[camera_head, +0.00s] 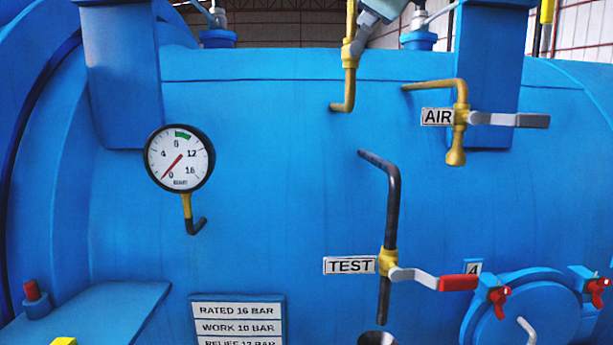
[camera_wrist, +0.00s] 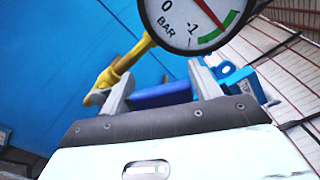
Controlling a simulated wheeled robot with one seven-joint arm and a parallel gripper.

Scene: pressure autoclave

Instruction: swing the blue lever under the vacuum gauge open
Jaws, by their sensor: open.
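The vacuum gauge (camera_wrist: 205,15) is at the top of the wrist view, with a white dial marked 0, -1 and BAR. A yellow pipe with a fitting (camera_wrist: 118,75) runs below it. My gripper (camera_wrist: 161,70) is open, its two grey fingers apart. The blue lever (camera_wrist: 162,95) shows between the fingers; I cannot tell whether either finger touches it. The left finger covers part of the yellow fitting. In the head view, a yellow valve (camera_head: 350,52) stands on a pipe at the top, with a tilted grey part beside it. The vacuum gauge is not in the head view.
The large blue vessel (camera_head: 280,200) fills the head view. A 0-16 gauge (camera_head: 179,158) is at left. The AIR valve (camera_head: 460,118) has a grey lever, the TEST valve (camera_head: 388,262) a red-tipped one. A round hatch (camera_head: 530,315) is at lower right.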

